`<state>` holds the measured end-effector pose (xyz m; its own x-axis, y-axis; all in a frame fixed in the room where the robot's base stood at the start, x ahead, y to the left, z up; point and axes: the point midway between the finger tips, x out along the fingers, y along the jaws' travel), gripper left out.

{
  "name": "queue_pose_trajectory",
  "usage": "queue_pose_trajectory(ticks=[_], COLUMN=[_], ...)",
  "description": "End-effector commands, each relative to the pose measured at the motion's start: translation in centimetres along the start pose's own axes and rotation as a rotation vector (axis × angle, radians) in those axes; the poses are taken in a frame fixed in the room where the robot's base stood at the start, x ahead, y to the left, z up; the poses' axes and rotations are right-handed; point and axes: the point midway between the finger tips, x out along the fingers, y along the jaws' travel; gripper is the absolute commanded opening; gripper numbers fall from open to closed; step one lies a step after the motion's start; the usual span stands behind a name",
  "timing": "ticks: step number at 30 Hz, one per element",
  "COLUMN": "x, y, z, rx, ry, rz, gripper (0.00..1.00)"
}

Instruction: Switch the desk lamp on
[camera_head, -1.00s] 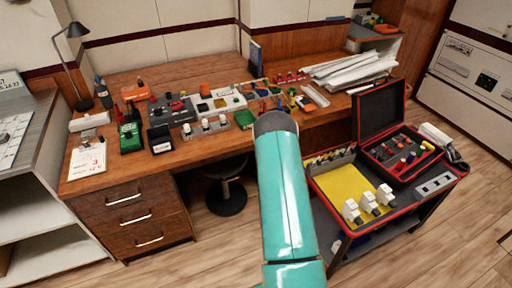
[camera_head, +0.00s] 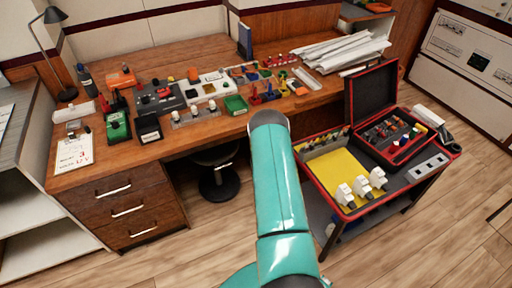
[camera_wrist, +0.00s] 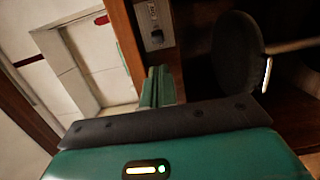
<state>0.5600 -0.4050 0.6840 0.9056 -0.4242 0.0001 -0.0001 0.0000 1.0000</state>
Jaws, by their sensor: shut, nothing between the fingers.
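The desk lamp (camera_head: 52,16) has a dark shade on a thin bent stem and stands at the far left corner of the wooden desk. No glow shows at its shade. My gripper (camera_wrist: 158,86) shows in the wrist view as two green fingers closed together, with nothing held. In the head view it is hidden behind my teal arm. Past the fingertips, the wrist view shows a small grey plate with a dark switch-like part (camera_wrist: 156,36) on a brown wooden surface; the fingers are apart from it in the picture. Whether it belongs to the lamp, I cannot tell.
The desk (camera_head: 120,168) carries tools, boxes and papers. A stool (camera_head: 218,184) stands under it; a round dark seat-like disc (camera_wrist: 238,52) is right of my fingers. A red-edged trolley (camera_head: 322,213) with an open case (camera_head: 375,95) stands right of my arm. Floor is clear in front.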

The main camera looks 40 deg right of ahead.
Motion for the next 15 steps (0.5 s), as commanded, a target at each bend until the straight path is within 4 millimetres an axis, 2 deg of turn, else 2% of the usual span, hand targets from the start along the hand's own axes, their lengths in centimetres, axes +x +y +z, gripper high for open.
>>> queue_pose_trajectory(ticks=[3,9,15], x=[2.5,6.0,7.7], y=[0.1,0.0,0.0], z=[0.1,0.1,0.1], rx=[-0.001,-0.001,-0.001], ry=[-0.001,0.000,0.001], rz=[0.004,0.002,0.001], gripper=[0.00,0.00,0.00])
